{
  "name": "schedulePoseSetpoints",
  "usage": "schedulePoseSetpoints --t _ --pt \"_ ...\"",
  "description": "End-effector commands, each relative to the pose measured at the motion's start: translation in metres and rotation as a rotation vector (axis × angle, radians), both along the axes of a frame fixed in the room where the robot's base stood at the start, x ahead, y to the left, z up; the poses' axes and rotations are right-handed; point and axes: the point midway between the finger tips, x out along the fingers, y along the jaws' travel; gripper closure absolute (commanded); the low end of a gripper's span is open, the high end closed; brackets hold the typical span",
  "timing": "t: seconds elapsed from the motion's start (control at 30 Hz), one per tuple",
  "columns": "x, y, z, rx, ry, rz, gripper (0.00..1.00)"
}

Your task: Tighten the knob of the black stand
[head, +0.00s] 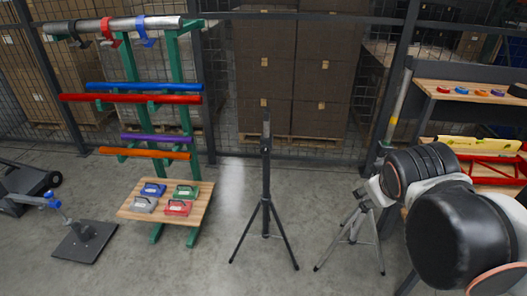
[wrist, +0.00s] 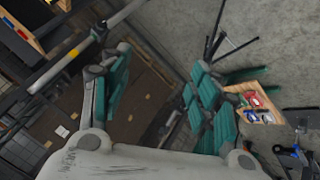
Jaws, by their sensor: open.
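The black stand (head: 266,190) is a slim upright tripod with spread legs, standing on the floor in the middle of the head view. Its knob is too small to tell apart from the post. In the wrist view, black tripod legs (wrist: 216,38) show at the top, beyond my fingers. My gripper (wrist: 158,78) has teal-padded fingers, spread wide apart, with nothing between them. It is apart from the black stand. In the head view, my arm reaches in from the right, and its gripper end is not clearly seen.
A grey tripod (head: 352,235) with a yellow-banded pole stands close by my arm. Left are a green rack (head: 186,90) with coloured bars and a low wooden shelf (head: 127,210). A workbench (head: 470,92) stands right. Mesh fencing and stacked cartons (head: 264,45) close the back. Floor around the black stand is clear.

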Motion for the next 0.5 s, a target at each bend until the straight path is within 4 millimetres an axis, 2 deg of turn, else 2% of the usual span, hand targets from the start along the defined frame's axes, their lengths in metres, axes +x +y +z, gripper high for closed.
schedulePoseSetpoints --t 0.03,0.23,0.5 --pt "0.019 0.001 0.003 -0.063 -0.006 0.042 0.44" --pt "0.086 0.003 0.009 -0.342 -0.019 0.218 0.44" --pt "0.173 0.023 0.002 -0.726 -0.022 0.443 0.44"
